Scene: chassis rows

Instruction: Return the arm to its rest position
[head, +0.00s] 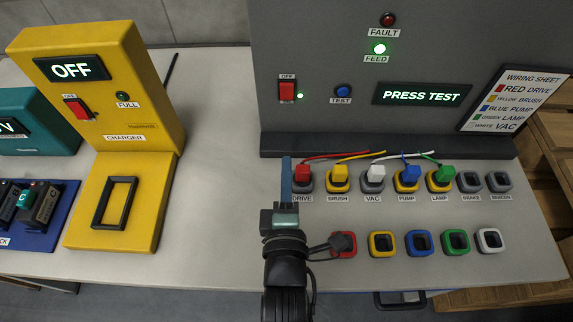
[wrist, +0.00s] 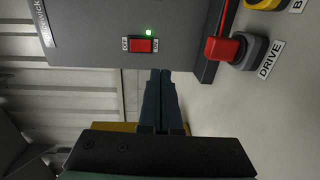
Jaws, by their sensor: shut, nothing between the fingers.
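My gripper (head: 287,162) is in the middle of the head view, above the bench just left of the DRIVE socket. Its fingers are together with nothing between them. In the wrist view the shut fingers (wrist: 160,72) point toward the grey test panel (wrist: 110,40), below its red rocker switch (wrist: 142,45). The red plug (wrist: 222,48) in the DRIVE socket is to the right of the fingers and apart from them. My arm comes up from the bottom edge of the head view and hides part of the bench.
Red, yellow, white, blue and green plugs sit in the row of sockets; the red one (head: 302,173) is nearest. The panel display (head: 422,95) reads PRESS TEST, and the FEED lamp (head: 380,49) is green. A yellow charger (head: 150,165) reading OFF stands left. Empty coloured sockets (head: 418,242) line the front.

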